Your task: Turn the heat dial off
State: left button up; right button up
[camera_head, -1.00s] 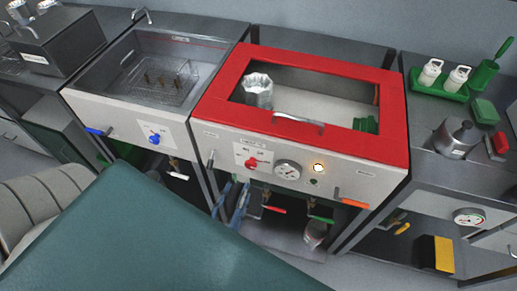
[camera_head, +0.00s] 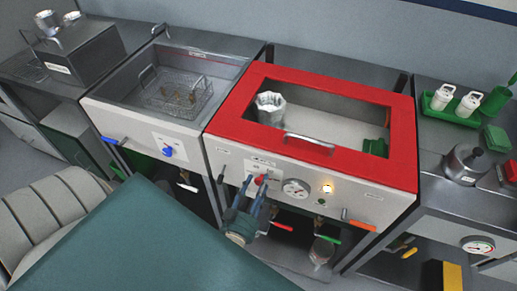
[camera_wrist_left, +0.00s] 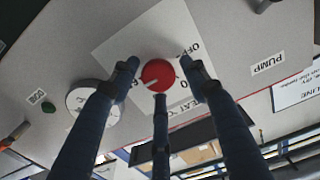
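The red heat dial (camera_head: 262,179) is on the white front panel of the red-framed bath. In the left wrist view the dial (camera_wrist_left: 158,74) shows a white pointer line, with OFF and numbers printed on the plate (camera_wrist_left: 125,45) around it. My left gripper (camera_head: 252,190) is at the dial. In the left wrist view its three blue fingers (camera_wrist_left: 160,75) are spread around the dial, with small gaps between the tips and its sides; contact is hard to tell. The fingers cover part of the plate's lettering. My right gripper is not in view.
A round gauge (camera_head: 296,188) and a lit lamp (camera_head: 327,188) are right of the dial. A dark lever (camera_head: 221,170) is to its left. An orange-handled lever (camera_head: 358,222) sits at the panel's right. A blue dial (camera_head: 168,152) is on the neighbouring basin.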

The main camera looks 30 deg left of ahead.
pick_arm(q)
jog(key=c, duration=0.8)
jog(key=shift+o, duration=0.2)
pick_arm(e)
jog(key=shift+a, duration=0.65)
